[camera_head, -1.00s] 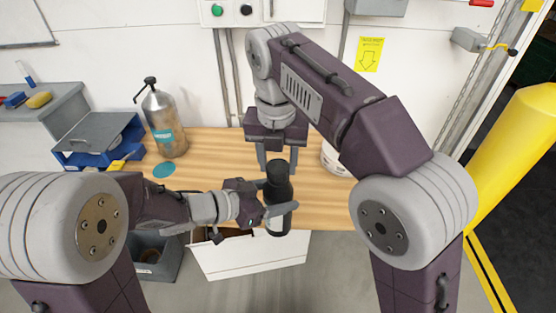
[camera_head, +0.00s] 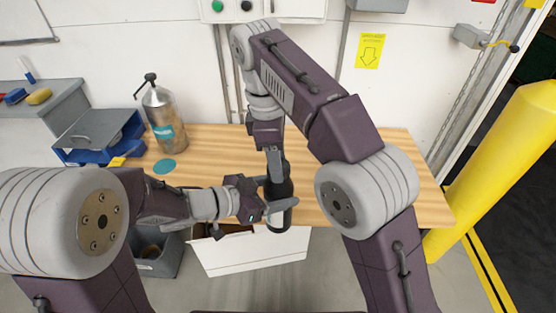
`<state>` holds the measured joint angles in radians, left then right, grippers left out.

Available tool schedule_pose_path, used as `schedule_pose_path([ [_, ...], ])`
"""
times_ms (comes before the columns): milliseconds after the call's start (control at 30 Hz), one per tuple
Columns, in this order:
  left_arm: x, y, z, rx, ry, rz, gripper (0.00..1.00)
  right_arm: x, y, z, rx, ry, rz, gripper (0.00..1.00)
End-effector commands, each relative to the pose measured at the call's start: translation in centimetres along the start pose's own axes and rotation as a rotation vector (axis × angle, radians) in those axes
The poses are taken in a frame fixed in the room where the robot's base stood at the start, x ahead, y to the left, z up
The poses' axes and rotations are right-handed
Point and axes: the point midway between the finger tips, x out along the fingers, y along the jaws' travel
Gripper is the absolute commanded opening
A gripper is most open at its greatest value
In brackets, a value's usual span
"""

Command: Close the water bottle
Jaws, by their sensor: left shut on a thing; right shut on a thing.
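The dark water bottle (camera_head: 286,190) stands upright in front of me, over the table's front edge. My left gripper (camera_head: 282,205) is shut around its body from the left. A strip of pale label shows below the fingers. My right gripper (camera_head: 275,168) points down from above and is shut on the top of the bottle, where the dark cap is. The fingers and the arm partly hide the cap, so I cannot see whether it is seated or turned.
A wooden table (camera_head: 320,205) spans the middle. On its left stand a metal sprayer bottle (camera_head: 165,120), a teal disc (camera_head: 164,166) and a blue tray (camera_head: 95,150). An open white drawer (camera_head: 250,256) and a grey bin (camera_head: 150,262) are below. A yellow post (camera_head: 510,165) stands right.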

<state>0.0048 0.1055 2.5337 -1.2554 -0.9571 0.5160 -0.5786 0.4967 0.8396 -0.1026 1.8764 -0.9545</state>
Motion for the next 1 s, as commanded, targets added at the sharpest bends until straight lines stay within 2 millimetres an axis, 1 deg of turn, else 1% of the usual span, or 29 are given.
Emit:
schedule_pose_path([
  [33,0.00,0.04,0.02,0.001,-0.001,0.001,0.00,0.02,0.16,-0.01,0.161,0.002,-0.019,0.08],
  [100,0.00,0.05,0.02,0.001,-0.001,0.001,0.00,0.03,0.22,0.02,0.409,0.003,-0.049,0.08],
  [167,0.01,0.05,0.02,0.002,-0.001,0.002,0.00,0.04,0.22,0.05,0.620,0.003,-0.076,0.08],
  [200,0.01,0.06,0.02,0.002,-0.001,0.002,0.00,0.04,0.26,0.12,0.762,0.003,-0.092,0.08],
  [267,0.01,0.06,0.03,0.002,-0.001,0.002,0.00,0.01,0.23,0.16,0.969,0.004,-0.118,0.08],
  [300,0.01,0.06,0.03,0.002,-0.001,0.002,0.00,0.01,0.23,0.20,1.102,0.004,-0.135,0.08],
  [400,0.01,0.07,0.04,0.001,-0.001,0.002,0.00,0.03,0.22,0.24,1.391,0.005,-0.171,0.08],
  [500,0.01,0.07,0.04,0.001,-0.001,0.002,0.00,0.03,0.23,0.28,1.598,0.006,-0.195,0.08],
  [533,0.01,0.08,0.05,0.001,-0.001,0.002,0.00,0.07,0.22,0.26,1.622,0.004,-0.198,0.08],
  [667,0.00,0.08,0.06,0.001,-0.002,0.002,0.00,0.07,0.25,0.23,1.613,0.005,-0.195,0.08],
  [700,0.00,0.08,0.06,0.001,-0.002,0.002,0.00,0.07,0.25,0.23,1.613,0.005,-0.195,0.54],
  [767,0.00,0.07,0.05,0.001,-0.001,0.002,0.00,0.08,0.25,0.23,1.612,0.005,-0.195,0.71],
  [1000,0.00,0.04,0.00,0.001,0.000,0.001,0.00,0.09,0.22,0.22,1.610,0.004,-0.195,0.71],
])
